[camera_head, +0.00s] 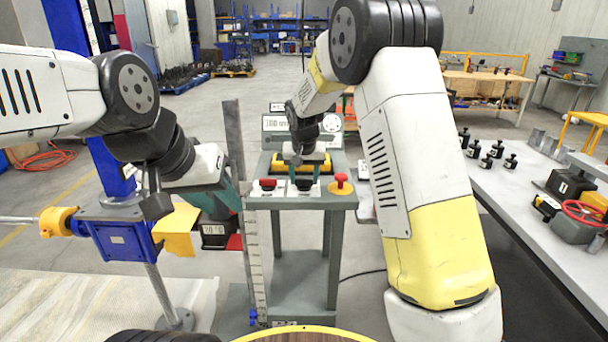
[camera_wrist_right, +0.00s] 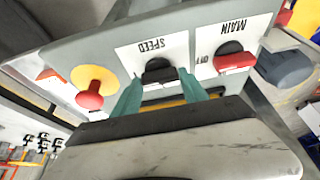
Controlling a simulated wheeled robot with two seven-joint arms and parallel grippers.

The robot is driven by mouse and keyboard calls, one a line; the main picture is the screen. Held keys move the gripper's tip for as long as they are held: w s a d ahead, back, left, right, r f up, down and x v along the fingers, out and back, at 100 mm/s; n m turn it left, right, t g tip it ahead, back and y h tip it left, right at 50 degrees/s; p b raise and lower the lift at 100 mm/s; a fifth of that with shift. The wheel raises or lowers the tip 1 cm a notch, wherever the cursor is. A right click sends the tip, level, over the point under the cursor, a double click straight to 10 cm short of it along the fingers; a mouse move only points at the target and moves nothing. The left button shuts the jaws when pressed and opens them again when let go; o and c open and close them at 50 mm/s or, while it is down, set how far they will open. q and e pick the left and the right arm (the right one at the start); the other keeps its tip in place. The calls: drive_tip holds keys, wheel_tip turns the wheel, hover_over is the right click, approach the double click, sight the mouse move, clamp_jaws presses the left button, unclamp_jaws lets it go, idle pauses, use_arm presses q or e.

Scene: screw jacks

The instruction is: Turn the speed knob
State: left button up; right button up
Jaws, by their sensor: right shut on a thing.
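The speed knob (camera_wrist_right: 158,72) is a black rotary knob on a white plate marked SPEED, which appears upside down in the right wrist view. In the head view, the knob (camera_head: 304,185) sits on the grey control panel between a red knob and a red mushroom button. My right gripper (camera_wrist_right: 160,88) has its teal fingers on both sides of the knob and is shut on it. In the head view, my right gripper (camera_head: 305,168) reaches down to the panel from behind. My left gripper (camera_head: 222,200) is left of the panel, its fingertips partly hidden, near a small display box.
The red MAIN knob (camera_wrist_right: 234,60) is beside the speed knob. The red mushroom button (camera_wrist_right: 90,98) on its yellow base is on the other side. A blue screw jack (camera_head: 122,238) stands at left. A long table (camera_head: 540,222) with several black parts stands at right.

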drive_tip(key=shift+n, duration=0.3)
drive_tip(key=n, duration=0.1)
drive_tip(key=n+y, duration=0.1)
drive_tip(key=n, duration=0.1)
drive_tip(key=shift+d+n+y, duration=0.25)
drive_tip(key=shift+n+y, duration=0.05)
drive_tip(key=shift+n+g+y, duration=0.5)
drive_tip(key=shift+n+y, duration=0.3)
drive_tip(key=shift+n, duration=1.4)
drive_tip(key=o, duration=1.4)
drive_tip(key=v, duration=0.7)
drive_tip(key=shift+d+r, duration=0.1)
drive_tip(key=shift+r, duration=0.3)
